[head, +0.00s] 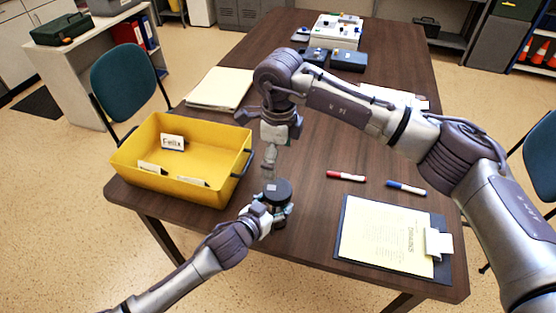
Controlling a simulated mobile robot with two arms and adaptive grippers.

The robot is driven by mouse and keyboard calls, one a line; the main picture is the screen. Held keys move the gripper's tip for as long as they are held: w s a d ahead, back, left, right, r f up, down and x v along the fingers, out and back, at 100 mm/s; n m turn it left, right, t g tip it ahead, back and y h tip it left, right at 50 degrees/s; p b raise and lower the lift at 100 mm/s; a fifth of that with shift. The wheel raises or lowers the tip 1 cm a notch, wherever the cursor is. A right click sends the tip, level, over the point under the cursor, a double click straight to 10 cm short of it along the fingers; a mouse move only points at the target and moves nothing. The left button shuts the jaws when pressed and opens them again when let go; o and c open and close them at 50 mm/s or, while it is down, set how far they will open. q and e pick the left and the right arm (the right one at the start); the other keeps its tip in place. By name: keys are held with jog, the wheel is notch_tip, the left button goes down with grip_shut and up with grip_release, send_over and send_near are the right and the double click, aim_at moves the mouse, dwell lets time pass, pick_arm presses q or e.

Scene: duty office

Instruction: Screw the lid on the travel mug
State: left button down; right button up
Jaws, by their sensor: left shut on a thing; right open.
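The travel mug (273,202) stands upright on the brown table near its front edge, mostly hidden by my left gripper. A round black lid (277,188) with a small pale mark sits on top of it; I cannot tell how tightly it is seated. My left gripper (271,209) is shut on the mug's body, below the lid. My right gripper (269,163) points down above and slightly left of the lid, open and empty, with a small gap between its fingertips and the lid.
A yellow bin (130,162) with name cards stands left of the mug. A red marker (346,176), a blue marker (406,188) and a clipboard (345,246) lie to the right. Paper folders (220,88) and dark boxes (347,60) are farther back. Table between mug and clipboard is clear.

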pick_arm(q)
jog(key=shift+f, duration=0.2)
jog(key=shift+c, duration=2)
grip_release()
jog(key=o, duration=0.4)
jog(key=shift+w, duration=0.1)
jog(key=shift+r, duration=0.15)
jog(key=v, duration=1.2)
